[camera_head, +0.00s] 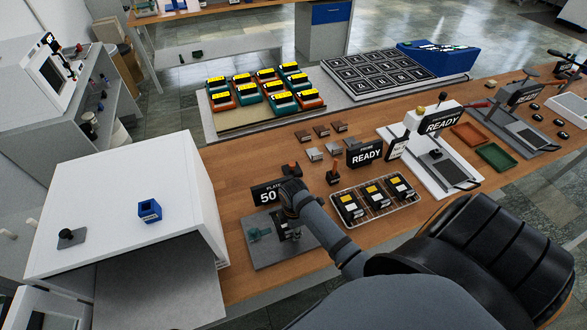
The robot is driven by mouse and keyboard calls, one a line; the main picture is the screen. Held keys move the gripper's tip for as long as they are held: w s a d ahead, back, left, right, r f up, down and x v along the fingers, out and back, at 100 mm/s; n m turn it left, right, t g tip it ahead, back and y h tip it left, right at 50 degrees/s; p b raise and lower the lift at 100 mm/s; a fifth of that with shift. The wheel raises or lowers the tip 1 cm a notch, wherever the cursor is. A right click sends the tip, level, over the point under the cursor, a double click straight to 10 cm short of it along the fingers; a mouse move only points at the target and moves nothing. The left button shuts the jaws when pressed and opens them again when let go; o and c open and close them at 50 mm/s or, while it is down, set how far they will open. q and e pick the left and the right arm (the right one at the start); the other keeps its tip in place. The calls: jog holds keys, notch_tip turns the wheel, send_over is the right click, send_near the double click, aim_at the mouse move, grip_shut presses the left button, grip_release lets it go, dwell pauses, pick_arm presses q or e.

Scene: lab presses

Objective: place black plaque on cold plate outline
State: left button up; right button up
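My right gripper (290,234) points down over a grey plate (268,258) at the front edge of the bench, beside a black sign (267,194) reading "PLATE 50". The fingertips are small and dark, so I cannot tell whether they hold anything. A teal patch (258,234) shows on the left part of the grey plate; my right gripper and wrist hide part of the plate. I cannot pick out a black plaque with certainty. My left gripper is not in view.
A clear tray (362,222) of black blocks with pale labels lies right of my gripper. A white press (421,150) with a "READY" sign stands farther right. Small brown and silver tiles (314,153) lie behind. A white box (125,205) stands left.

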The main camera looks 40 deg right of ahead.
notch_tip(320, 180, up, 4)
jog(key=shift+f+b, duration=0.2)
jog(key=shift+b, duration=0.4)
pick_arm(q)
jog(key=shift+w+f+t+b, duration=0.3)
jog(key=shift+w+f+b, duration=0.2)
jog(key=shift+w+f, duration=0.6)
pick_arm(e)
notch_tip(320, 180, up, 8)
jog(key=shift+r, duration=0.25)
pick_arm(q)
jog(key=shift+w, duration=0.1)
pick_arm(e)
jog(key=shift+s+f, duration=0.1)
jog(key=shift+s, duration=0.1)
